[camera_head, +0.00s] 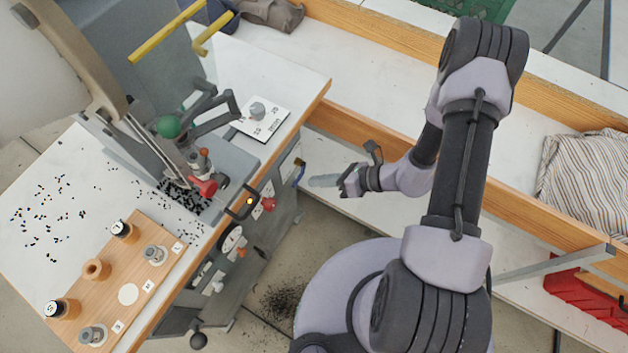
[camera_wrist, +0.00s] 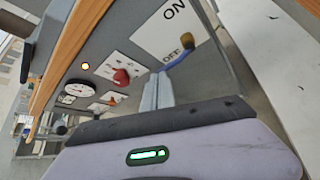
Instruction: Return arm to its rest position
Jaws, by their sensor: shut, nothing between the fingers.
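My arm reaches up from its base and bends down to the left, in front of the press's side panel. My gripper (camera_head: 312,182) is shut and empty, its fingers pointing left toward the panel. In the wrist view the shut fingers (camera_wrist: 158,92) reach toward a switch lever (camera_wrist: 182,58) with a blue shaft and brown-yellow tip. The lever lies by the OFF label on a white ON/OFF plate (camera_wrist: 168,22). In the head view the lever (camera_head: 299,172) is just left of the fingertips. I cannot tell whether they touch.
The press (camera_head: 168,127) stands on a white worktable (camera_head: 75,165) with scattered black bits. A wooden tool board (camera_head: 128,293) holds several dies. The panel carries a red knob (camera_wrist: 121,77) and a gauge (camera_wrist: 78,89). A wood-edged bench (camera_head: 370,60) runs behind my arm, with striped cloth (camera_head: 590,180).

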